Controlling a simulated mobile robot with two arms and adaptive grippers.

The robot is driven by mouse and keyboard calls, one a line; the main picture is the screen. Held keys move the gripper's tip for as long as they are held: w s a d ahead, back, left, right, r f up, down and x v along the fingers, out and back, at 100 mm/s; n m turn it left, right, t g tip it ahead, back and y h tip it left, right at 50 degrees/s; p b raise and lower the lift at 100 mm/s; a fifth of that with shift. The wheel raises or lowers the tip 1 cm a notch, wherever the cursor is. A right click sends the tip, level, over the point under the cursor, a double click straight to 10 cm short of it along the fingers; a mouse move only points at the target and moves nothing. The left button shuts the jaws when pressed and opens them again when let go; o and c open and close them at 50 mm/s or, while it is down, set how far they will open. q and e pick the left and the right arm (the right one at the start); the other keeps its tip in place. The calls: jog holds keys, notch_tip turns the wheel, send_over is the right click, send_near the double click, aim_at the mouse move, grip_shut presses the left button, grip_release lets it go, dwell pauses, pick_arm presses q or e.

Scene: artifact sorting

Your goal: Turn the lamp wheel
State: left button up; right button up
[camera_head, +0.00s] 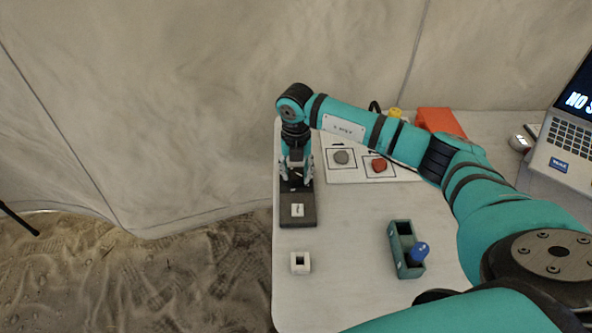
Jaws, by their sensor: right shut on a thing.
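A dark flat box (298,221) with a small white label lies along the left edge of the table. My right gripper (297,182) reaches down from above onto the far part of this box. It is shut on a small dark part there, which looks like the lamp wheel; the fingers hide most of it. No lamp light can be made out. My left gripper is not in view.
A white sheet (347,176) with a grey stone (341,157) and a red stone (379,165) lies behind. A white square block (300,263) and a green holder (394,240) with a blue-topped item (420,251) stand nearer. An orange box (440,121) and laptop (566,143) are at right. The table's middle is clear.

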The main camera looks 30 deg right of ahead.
aim_at(296, 172)
jog(key=shift+w, duration=0.1)
jog(key=o, duration=1.2)
jog(key=shift+c, duration=0.2)
jog(key=shift+r, duration=0.15)
notch_tip(296, 172, up, 12)
